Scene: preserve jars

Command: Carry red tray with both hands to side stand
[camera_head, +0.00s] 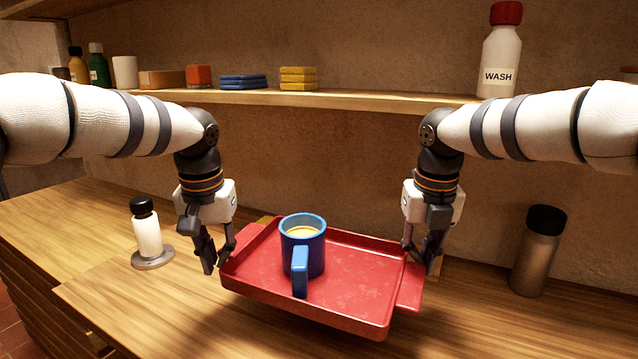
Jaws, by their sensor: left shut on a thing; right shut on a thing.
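The red tray (345,284) is in the middle of the head view, over the wooden counter, and looks slightly tilted. A blue mug (312,255) with a yellowish content stands upright on its left part, handle toward me. My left gripper (217,262) is shut on the tray's left side. My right gripper (424,262) is shut on the tray's right side, near its far corner. The fingers partly hide the tray's edges there. Whether the tray touches the counter is hard to tell. I cannot make out a side stand.
A white bottle with a black cap (146,232) stands on a round base left of the tray. A dark-capped metal bottle (538,250) stands at the right. A shelf (370,101) above holds a WASH bottle (500,55), sponges (298,78) and other items.

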